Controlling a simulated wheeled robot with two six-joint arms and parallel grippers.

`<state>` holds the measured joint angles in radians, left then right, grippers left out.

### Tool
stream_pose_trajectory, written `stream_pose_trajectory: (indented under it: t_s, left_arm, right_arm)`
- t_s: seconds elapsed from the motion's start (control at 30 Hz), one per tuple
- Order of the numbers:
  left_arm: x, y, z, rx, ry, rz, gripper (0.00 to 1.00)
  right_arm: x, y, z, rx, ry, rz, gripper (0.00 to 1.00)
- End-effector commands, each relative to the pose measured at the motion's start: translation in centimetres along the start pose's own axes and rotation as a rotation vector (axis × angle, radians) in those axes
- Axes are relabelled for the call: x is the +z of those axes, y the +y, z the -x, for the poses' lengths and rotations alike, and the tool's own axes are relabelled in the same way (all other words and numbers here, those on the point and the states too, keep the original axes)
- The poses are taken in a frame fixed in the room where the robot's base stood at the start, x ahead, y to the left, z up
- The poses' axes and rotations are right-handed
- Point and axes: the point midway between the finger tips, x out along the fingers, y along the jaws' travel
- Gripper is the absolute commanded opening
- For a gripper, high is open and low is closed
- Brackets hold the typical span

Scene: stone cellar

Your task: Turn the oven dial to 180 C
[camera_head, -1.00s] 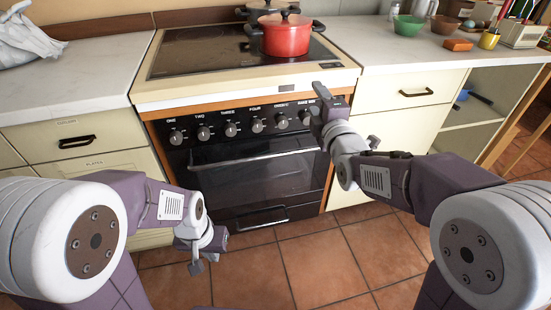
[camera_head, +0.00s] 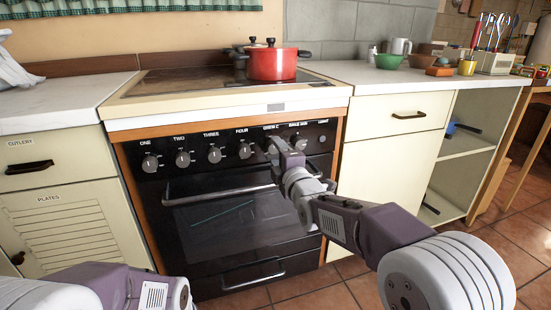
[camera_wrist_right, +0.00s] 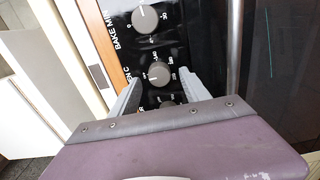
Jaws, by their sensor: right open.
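The oven (camera_head: 240,215) is black-fronted, with a row of grey dials along its top panel. In the right wrist view the oven dial (camera_wrist_right: 158,74), labelled with a partly hidden "C", sits between the two fingers of my right gripper (camera_wrist_right: 160,88). The fingers are apart, one on each side of it; I cannot tell whether they touch it. Small numbers ring the dial, but its exact setting is too small to read. In the head view my right gripper (camera_head: 283,150) is at the panel and covers the oven dial. My left gripper is out of view.
The bake minutes dial (camera_wrist_right: 145,18) and the four dial (camera_head: 245,151) flank the oven dial closely. The oven door handle (camera_head: 220,195) runs below the panel. A red pot (camera_head: 272,65) stands on the hob above. Cabinets stand on both sides.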

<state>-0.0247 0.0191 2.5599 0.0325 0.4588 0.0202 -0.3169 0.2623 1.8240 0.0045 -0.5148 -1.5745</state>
Motion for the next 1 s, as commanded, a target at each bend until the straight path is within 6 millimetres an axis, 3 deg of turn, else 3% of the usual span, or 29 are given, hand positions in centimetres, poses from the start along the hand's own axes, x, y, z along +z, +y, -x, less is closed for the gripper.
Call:
stream_pose_trajectory:
  t_s: [0.17,0.43,0.47,0.63,1.0]
  left_arm:
    - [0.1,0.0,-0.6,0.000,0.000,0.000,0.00]
    - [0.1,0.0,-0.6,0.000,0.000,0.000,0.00]
    - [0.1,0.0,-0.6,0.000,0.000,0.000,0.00]
    - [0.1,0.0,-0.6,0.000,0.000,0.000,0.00]
    - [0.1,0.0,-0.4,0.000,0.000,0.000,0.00]
  right_arm:
    - [0.0,-0.1,-1.6,0.001,0.000,0.000,0.55]
    - [0.0,0.0,-1.8,0.000,0.000,0.000,0.55]
    - [0.0,0.0,-1.8,0.000,0.000,0.000,0.49]
    - [0.0,0.0,-1.8,0.000,0.000,0.000,0.02]
    - [0.0,0.1,-1.8,0.000,0.000,-0.054,0.00]
